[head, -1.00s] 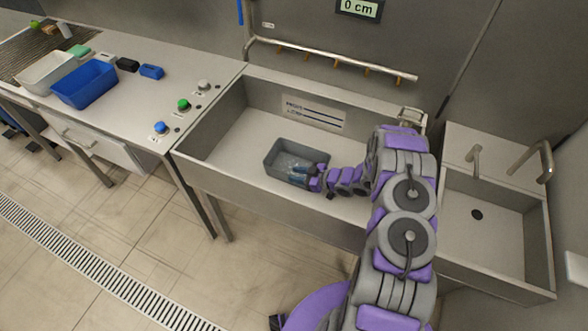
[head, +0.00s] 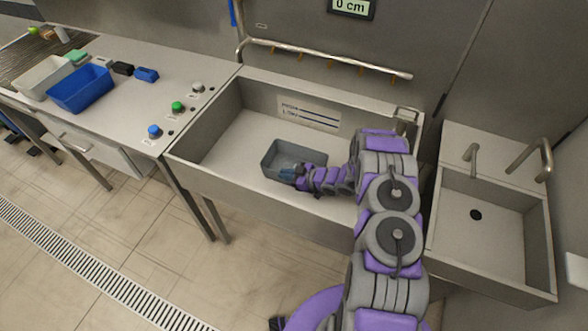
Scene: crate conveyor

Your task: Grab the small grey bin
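The small grey bin (head: 284,147) sits on the floor of the large steel basin (head: 215,165), near its middle. My gripper (head: 286,174) reaches in from the right and is at the bin's near right side, overlapping its near wall in the picture. The fingers look dark blue-grey and are small here. I cannot tell whether they are open or shut, or whether they touch the bin wall. My arm hides the right part of the basin.
A blue bin (head: 80,90) and a white bin (head: 42,80) stand on the counter at left, with small blocks behind. Blue (head: 154,131), green (head: 177,107) and white (head: 198,88) buttons line the counter's right end. A smaller sink (head: 490,225) is at right.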

